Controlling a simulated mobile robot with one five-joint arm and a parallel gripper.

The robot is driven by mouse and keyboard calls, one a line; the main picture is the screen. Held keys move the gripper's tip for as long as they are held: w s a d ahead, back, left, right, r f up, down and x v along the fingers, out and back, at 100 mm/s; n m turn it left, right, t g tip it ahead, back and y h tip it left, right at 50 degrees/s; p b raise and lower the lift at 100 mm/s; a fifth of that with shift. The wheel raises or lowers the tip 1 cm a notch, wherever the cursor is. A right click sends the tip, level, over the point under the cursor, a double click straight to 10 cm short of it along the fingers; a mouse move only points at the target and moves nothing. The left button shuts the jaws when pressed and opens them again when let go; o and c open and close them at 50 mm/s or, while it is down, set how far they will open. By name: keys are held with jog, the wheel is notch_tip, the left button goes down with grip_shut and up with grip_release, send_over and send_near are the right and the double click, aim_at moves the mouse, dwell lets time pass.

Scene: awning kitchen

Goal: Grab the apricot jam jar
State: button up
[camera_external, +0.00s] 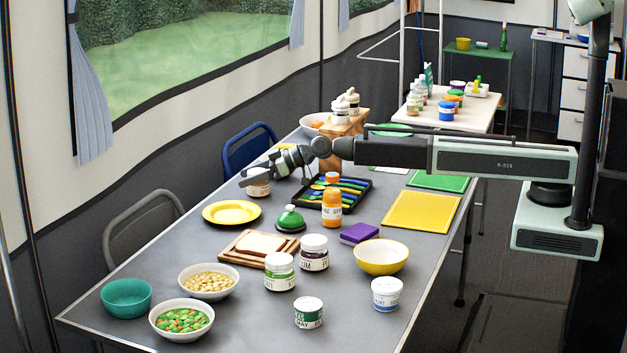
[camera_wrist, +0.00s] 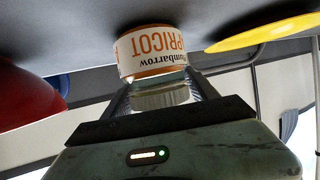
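The apricot jam jar (camera_wrist: 150,50) shows upside down in the wrist view. Its white label with orange print reads "Plumbarrow" and "PRICOT". My gripper (camera_wrist: 162,92) has one finger on each side of the jar's pale lid end. I cannot tell whether the fingers press on it or stand just clear. In the external view the jar (camera_external: 259,188) stands on the grey table (camera_external: 225,290) by its far left edge, its top partly hidden by my gripper (camera_external: 250,177).
A yellow plate (camera_external: 231,212) lies just in front of the jar. A cutlery tray (camera_external: 335,190) and a green bell (camera_external: 290,218) are to the right. A blue chair (camera_external: 250,146) stands behind. A red rounded object (camera_wrist: 30,90) is at left in the wrist view.

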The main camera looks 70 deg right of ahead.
jog(key=c, duration=1.2)
jog(key=shift+r+p, duration=0.5)
notch_tip(320, 180, up, 3)
jog(key=p, duration=0.3)
jog(key=shift+r, duration=0.1)
jog(key=s+d, duration=0.1)
jog(key=s, duration=0.4)
jog(key=s+d, duration=0.1)
jog(key=s, duration=0.4)
jog(key=s+d+r+p, duration=0.1)
jog(key=s, duration=0.4)
jog(key=shift+s+d, duration=0.25)
jog(key=shift+s, duration=0.05)
